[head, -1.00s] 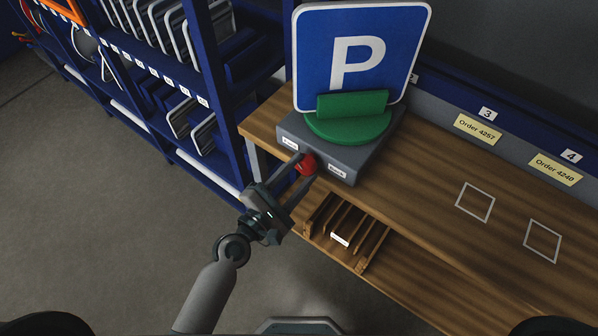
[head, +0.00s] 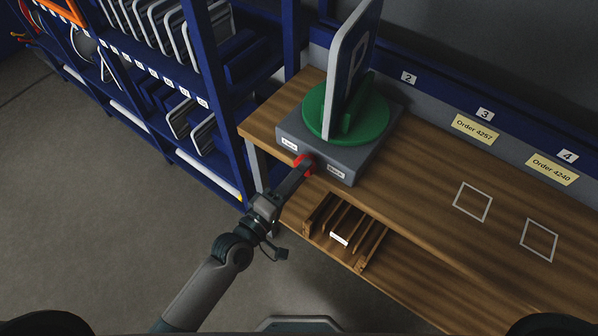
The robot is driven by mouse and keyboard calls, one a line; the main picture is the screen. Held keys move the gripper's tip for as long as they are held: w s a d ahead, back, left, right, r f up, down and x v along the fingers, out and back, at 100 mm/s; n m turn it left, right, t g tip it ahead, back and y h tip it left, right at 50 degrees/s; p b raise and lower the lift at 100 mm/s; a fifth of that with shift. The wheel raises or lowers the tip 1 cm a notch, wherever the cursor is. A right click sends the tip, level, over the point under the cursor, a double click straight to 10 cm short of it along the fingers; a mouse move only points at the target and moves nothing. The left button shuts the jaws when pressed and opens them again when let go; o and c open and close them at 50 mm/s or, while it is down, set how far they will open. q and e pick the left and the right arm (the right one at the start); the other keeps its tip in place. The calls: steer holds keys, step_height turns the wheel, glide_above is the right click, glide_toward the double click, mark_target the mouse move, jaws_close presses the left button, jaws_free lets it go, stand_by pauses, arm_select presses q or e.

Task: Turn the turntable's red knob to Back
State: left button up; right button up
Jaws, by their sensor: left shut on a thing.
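The turntable has a grey box base (head: 345,170) on the left end of the wooden bench, with a green disc (head: 376,118) on top. A blue parking sign (head: 350,65) stands upright in the green holder and shows nearly edge-on. The red knob (head: 309,160) is on the front face of the base, between two small white labels; the right one (head: 336,172) seems to read Back. My left gripper (head: 302,168) is shut on the red knob, its jaws partly covering it. My right gripper is not in view.
A blue shelf unit (head: 215,120) with several signs stands at the left. Order cards line the back rail.

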arm_select(q)
steer(key=shift+w+a+f+m+p, duration=0.15)
steer(key=shift+m+p, duration=0.65)
steer(key=shift+m, duration=3.2)
steer(key=shift+s+a+f+m+p, duration=0.15)
steer(key=shift+m+p, duration=0.65)
steer(key=shift+m, duration=3.2)
steer(key=shift+w+d, duration=0.1)
steer(key=o, duration=1)
steer(key=shift+o, duration=0.2)
steer(key=b+v, duration=0.5)
steer(key=v, duration=1.2)
